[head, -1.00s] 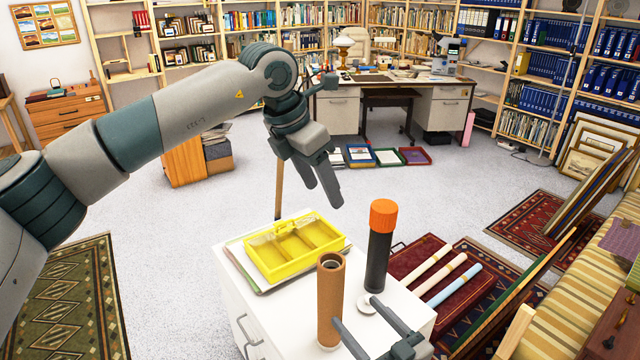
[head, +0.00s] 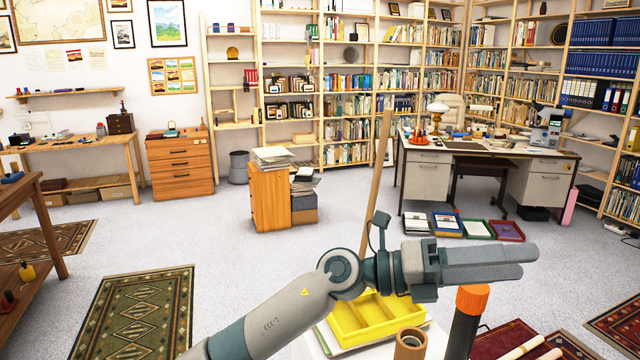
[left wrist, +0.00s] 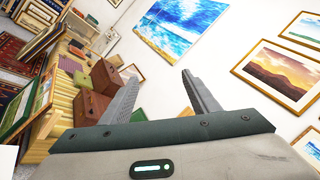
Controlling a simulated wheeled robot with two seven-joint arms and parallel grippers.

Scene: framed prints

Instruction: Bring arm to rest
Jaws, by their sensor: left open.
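My left arm comes in from the lower left in the head view. My left gripper (head: 490,262) points to the right, above the white cabinet with the yellow tray and the tubes. In the left wrist view its two fingers (left wrist: 160,95) stand apart with nothing between them, so it is open and empty. Behind them that view shows a wall with framed pictures. My right gripper is not in view.
Below the left arm are a yellow divided tray (head: 345,326), a brown tube (head: 411,344) and a dark tube with an orange cap (head: 472,300). A wooden pole (head: 377,180) stands behind the arm.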

